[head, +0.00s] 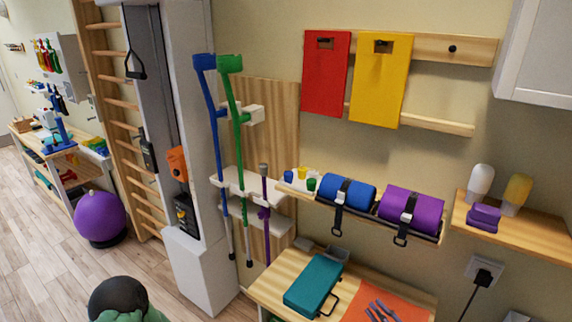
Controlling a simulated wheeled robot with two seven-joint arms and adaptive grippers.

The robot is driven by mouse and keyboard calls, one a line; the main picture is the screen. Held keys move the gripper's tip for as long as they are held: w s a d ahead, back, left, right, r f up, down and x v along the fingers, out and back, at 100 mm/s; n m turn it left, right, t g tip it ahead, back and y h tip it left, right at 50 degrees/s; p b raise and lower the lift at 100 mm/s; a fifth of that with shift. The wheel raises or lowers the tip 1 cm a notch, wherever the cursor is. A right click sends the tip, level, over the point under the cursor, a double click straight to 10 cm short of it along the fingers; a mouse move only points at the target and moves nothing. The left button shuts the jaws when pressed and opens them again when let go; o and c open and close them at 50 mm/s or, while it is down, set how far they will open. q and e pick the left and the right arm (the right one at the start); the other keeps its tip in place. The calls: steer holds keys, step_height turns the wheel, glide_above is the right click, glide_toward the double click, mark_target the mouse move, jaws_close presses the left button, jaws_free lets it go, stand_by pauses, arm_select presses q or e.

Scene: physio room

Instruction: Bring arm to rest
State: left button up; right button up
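Neither of my grippers can be made out in the head view. A small pale shape (516,317) is cut off by the bottom edge at the right, and I cannot tell what it is. A dark rounded shape above a green one (118,298) is cut off at the bottom left, and I cannot tell what it is either. The task names no object.
A wooden table (268,285) at the bottom bears a teal case (313,281) and an orange mat (405,307). Above it, a shelf holds blue (347,193) and purple (411,205) rolls. Crutches (214,130) hang left. A purple ball (100,217) sits on open floor.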

steer(key=a+f+g+h, duration=0.3)
steer(key=f, duration=0.6)
steer(key=a+f+g+h, duration=0.3)
steer(key=a+f+g, duration=0.1)
steer(key=f, duration=0.6)
arm_select(q)
steer(key=shift+s, duration=0.2)
arm_select(e)
steer(key=s+a+f+n+g, duration=0.1)
steer(key=s+a+f+g, duration=0.1)
steer(key=s, duration=0.5)
steer(key=s+a+f+n+g, duration=0.1)
steer(key=s+a+f+g, duration=0.2)
steer(key=s, duration=0.4)
steer(key=s+a+f+g+h, duration=0.1)
steer(key=s+a+f+g, duration=0.1)
steer(key=s+f+g, duration=0.2)
steer(key=s+f, duration=0.1)
steer(key=s, duration=0.2)
steer(key=shift+a+f+n+g, duration=0.3)
steer(key=shift+a+n+g, duration=0.1)
